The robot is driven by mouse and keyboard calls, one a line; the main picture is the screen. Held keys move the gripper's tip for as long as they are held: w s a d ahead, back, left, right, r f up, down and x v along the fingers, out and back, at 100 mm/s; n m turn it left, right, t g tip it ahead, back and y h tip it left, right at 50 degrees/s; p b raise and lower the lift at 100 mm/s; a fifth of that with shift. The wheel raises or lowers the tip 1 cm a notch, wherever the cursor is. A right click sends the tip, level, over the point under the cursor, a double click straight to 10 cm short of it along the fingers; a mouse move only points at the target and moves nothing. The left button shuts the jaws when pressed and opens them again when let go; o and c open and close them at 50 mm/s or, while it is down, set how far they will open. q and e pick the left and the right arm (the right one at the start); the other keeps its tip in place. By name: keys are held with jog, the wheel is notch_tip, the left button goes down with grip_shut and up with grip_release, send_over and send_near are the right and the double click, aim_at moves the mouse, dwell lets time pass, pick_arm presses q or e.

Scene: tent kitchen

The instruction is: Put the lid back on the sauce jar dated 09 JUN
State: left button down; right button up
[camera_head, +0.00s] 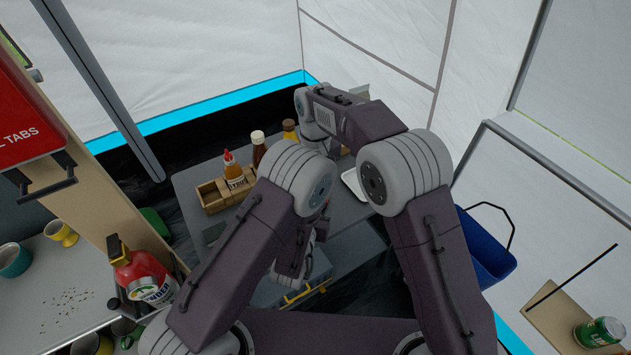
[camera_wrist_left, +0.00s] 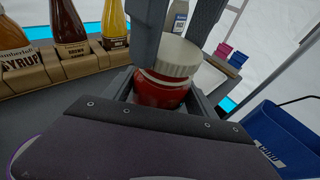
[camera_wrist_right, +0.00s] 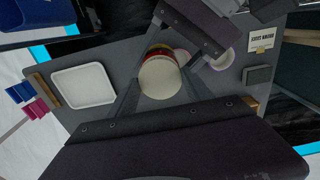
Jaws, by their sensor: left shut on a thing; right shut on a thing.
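In the left wrist view a jar of red sauce (camera_wrist_left: 160,95) stands between the fingers of my left gripper (camera_wrist_left: 165,100), which is shut on it. A white lid (camera_wrist_left: 178,56) is at the jar's mouth and looks slightly tilted; I cannot tell whether it is seated. My right gripper (camera_wrist_right: 160,90) is shut on the lid, which faces the right wrist camera (camera_wrist_right: 160,78). The red jar (camera_wrist_right: 158,50) shows just behind it, with my left gripper close by. No date is readable on the jar. In the head view my arms hide the jar and lid.
A white tray (camera_wrist_right: 83,87) lies on the grey table. A round pale container (camera_wrist_right: 223,60) and a dark block (camera_wrist_right: 258,75) are nearby. A blue bin (camera_head: 485,248) is at right.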

jog(key=shift+f, duration=0.1)
jog(key=m, duration=0.5)
jog(key=shift+m, duration=0.4)
jog(key=m, duration=0.3)
jog(key=shift+a+m, duration=0.1)
jog(key=shift+m, duration=0.2)
jog(key=m, duration=0.9)
jog(key=shift+m, duration=0.4)
jog(key=m, duration=0.6)
jog(key=shift+w, duration=0.1)
jog(key=m, duration=0.3)
jog(key=shift+m, duration=0.4)
jog(key=m, duration=0.6)
jog(key=shift+w+m, duration=0.1)
jog(key=shift+m, duration=0.3)
